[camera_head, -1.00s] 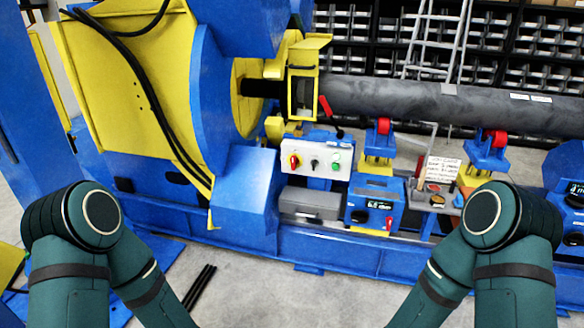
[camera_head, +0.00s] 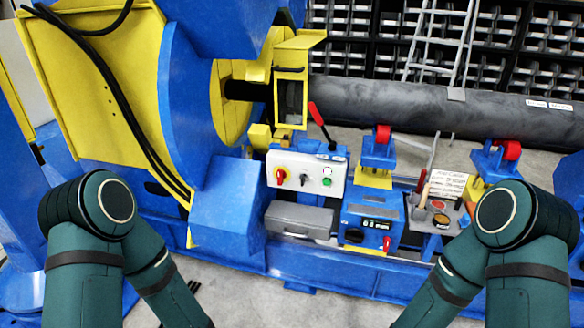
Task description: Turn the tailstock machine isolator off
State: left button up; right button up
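A white control box (camera_head: 306,174) is mounted on the blue machine frame, left of the picture's middle. On its face are a red rotary isolator switch on a yellow plate (camera_head: 279,177), a small black selector (camera_head: 303,179) and a green button (camera_head: 327,182). The red handle's exact angle is too small to tell. I cannot tell from this view whether this box belongs to the tailstock. My two green arms come in at the lower left and lower right. Both grippers are below the picture's edge and out of view.
A grey case (camera_head: 298,219) and a blue unit with a display (camera_head: 371,224) stand below the box. A red-handled lever (camera_head: 319,116) rises above it. A long dark pipe (camera_head: 400,105) crosses behind, near roller stands (camera_head: 378,155). Bare floor lies in front.

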aim_at(281, 175)
jog(key=i+l, duration=0.25)
jog(key=i, duration=0.3)
jog(key=i+l+z, duration=0.15)
jog(key=i, duration=0.4)
jog(key=i+l, duration=0.2)
jog(key=i, duration=0.35)
jog(key=i+l+z, duration=0.1)
jog(key=i, duration=0.45)
jog(key=l, duration=0.1)
